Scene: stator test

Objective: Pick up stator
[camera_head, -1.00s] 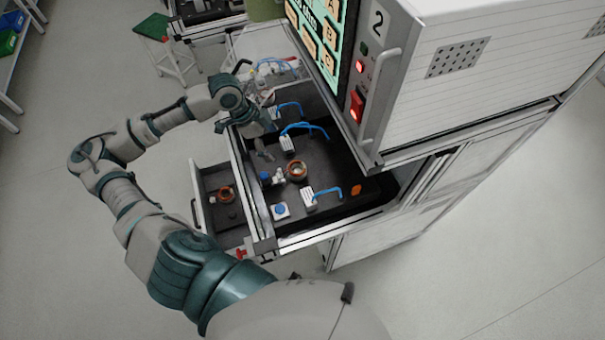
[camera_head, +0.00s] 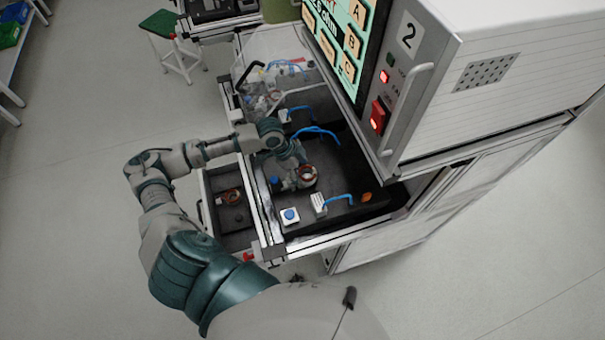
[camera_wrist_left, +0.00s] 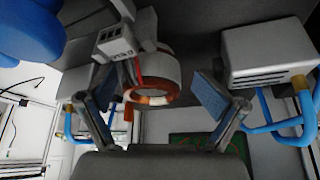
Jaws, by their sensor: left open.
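The stator (camera_head: 308,174) is a white ring with copper windings, standing in the black work tray of the bench. In the left wrist view the stator (camera_wrist_left: 152,78) shows its copper edge between and beyond the two finger pads. My left gripper (camera_head: 299,158) is over the tray, close beside the stator. In the left wrist view the left gripper (camera_wrist_left: 157,92) is open, with blue pads on both sides and gaps to the stator. Part of the stator's surroundings is hidden by my gripper in the head view. My right gripper does not show.
A drawer (camera_head: 211,180) left of the tray holds another copper ring (camera_head: 231,196). White clamp blocks with blue hoses (camera_head: 318,204) and a blue-button box (camera_head: 290,215) stand near the stator. A screen cabinet (camera_head: 440,90) rises on the right.

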